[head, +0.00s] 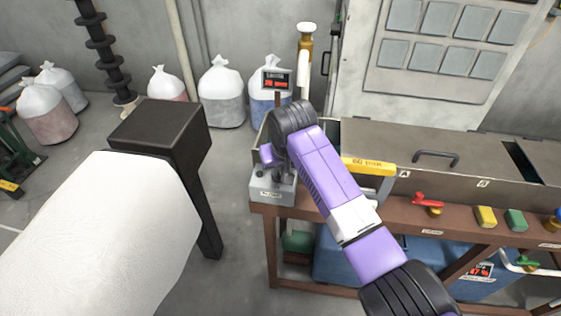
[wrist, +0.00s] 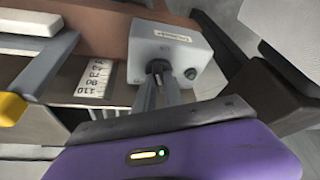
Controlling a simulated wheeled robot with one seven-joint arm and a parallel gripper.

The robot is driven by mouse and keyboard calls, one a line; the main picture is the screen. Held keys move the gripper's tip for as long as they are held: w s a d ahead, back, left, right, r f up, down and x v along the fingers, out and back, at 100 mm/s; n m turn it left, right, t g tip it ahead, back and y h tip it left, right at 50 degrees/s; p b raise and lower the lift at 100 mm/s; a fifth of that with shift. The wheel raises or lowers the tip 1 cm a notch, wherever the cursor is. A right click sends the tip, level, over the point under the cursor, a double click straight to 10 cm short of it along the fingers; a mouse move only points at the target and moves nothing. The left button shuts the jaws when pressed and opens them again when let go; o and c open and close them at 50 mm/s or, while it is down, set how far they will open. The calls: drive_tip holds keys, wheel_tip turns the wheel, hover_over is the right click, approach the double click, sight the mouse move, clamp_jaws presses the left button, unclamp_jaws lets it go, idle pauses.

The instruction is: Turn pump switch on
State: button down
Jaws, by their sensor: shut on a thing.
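The pump switch box (head: 272,186) is a small grey box on the left end of the brown bench, with a label on its front. In the wrist view the box (wrist: 168,52) shows a black knob (wrist: 158,67) and a dark round button (wrist: 190,73). My gripper (wrist: 160,78) reaches the box, its two grey fingers close together on the knob. In the head view my purple arm hides the fingertips and most of the knob. Which way the knob points cannot be told.
A yellow-handled lever (head: 368,166) stands right of the box. Red (head: 428,201) and green valve handles and coloured blocks line the bench front. A large white roll on a dark stand (head: 160,128) is close on the left. Filled bags (head: 222,92) stand by the wall.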

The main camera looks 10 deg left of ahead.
drive_tip(key=m+h, duration=0.1)
drive_tip(key=m, duration=0.3)
drive_tip(key=shift+a+m+h+p, duration=0.15)
drive_tip(key=shift+m+h+p, duration=0.25)
drive_tip(key=shift+t, duration=0.3)
drive_tip(key=c, duration=1.4)
unclamp_jaws()
drive_tip(key=shift+c, duration=0.2)
drive_tip(key=shift+s+r, duration=0.1)
drive_tip(key=b+v, duration=0.1)
drive_tip(key=v, duration=0.6)
drive_tip(key=shift+r, duration=0.3)
drive_tip(key=shift+a, duration=0.1)
